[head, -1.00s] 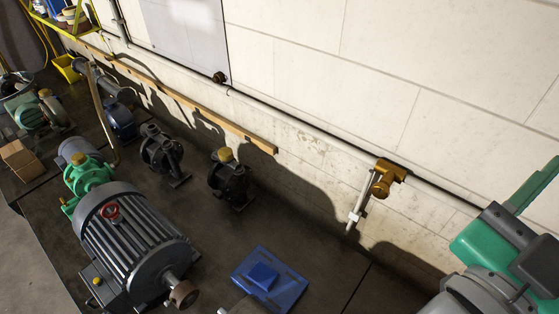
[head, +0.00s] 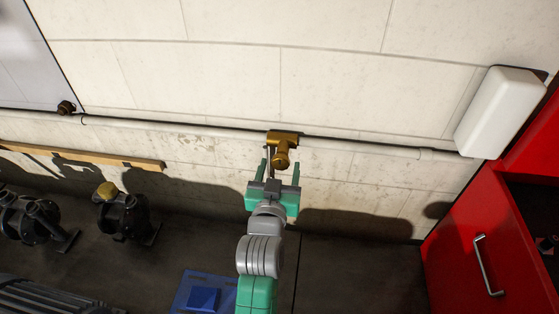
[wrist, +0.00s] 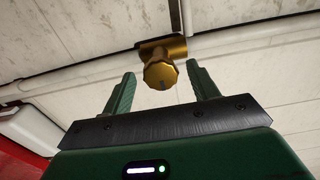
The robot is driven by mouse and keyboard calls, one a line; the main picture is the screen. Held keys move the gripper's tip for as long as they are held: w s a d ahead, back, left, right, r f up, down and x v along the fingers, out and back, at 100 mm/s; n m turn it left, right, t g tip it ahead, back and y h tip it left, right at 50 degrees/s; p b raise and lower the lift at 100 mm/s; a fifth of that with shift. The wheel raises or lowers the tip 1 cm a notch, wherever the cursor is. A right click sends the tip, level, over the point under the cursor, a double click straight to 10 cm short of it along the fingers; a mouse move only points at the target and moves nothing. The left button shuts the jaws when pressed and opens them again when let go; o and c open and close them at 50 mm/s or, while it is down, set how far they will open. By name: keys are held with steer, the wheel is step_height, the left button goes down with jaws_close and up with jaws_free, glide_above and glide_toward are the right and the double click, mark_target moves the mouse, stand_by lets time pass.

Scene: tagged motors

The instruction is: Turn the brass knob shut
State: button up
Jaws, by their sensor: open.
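The brass knob (head: 281,160) sticks out from a brass valve body (head: 283,138) on the white pipe along the wall. In the wrist view the knob (wrist: 160,73) is faceted with a dark mark on its face, and it appears between and beyond the fingertips. My gripper (head: 281,166) is open, with its two green fingers pointing up toward the valve. In the wrist view my gripper (wrist: 163,80) has one finger on each side of the knob with clear gaps. No contact shows, and I cannot tell the exact depth between fingertips and knob.
The white pipe (head: 375,149) runs along the wall (head: 330,90). A red cabinet (head: 475,240) and a white box (head: 500,110) stand at the right. A blue tray (head: 190,285), dark pumps (head: 122,213) and a wooden strip (head: 95,156) are at the left.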

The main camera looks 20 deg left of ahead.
steer(key=shift+x, duration=1.25)
steer(key=c, duration=0.9)
steer(key=shift+f+m, duration=0.1)
steer(key=shift+m, duration=0.2)
steer(key=m+b, duration=0.2)
steer(key=shift+a+f+m, duration=0.1)
steer(key=shift+m, duration=0.3)
steer(key=m+b, duration=0.2)
steer(key=m, duration=0.3)
steer(key=shift+b, duration=0.4)
steer(key=m, duration=0.3)
steer(key=m+b, duration=0.1)
steer(key=m, duration=0.1)
steer(key=shift+s+r, duration=0.1)
steer(key=shift+r, duration=0.15)
steer(key=shift+m, duration=2.2)
steer(key=shift+r, duration=0.1)
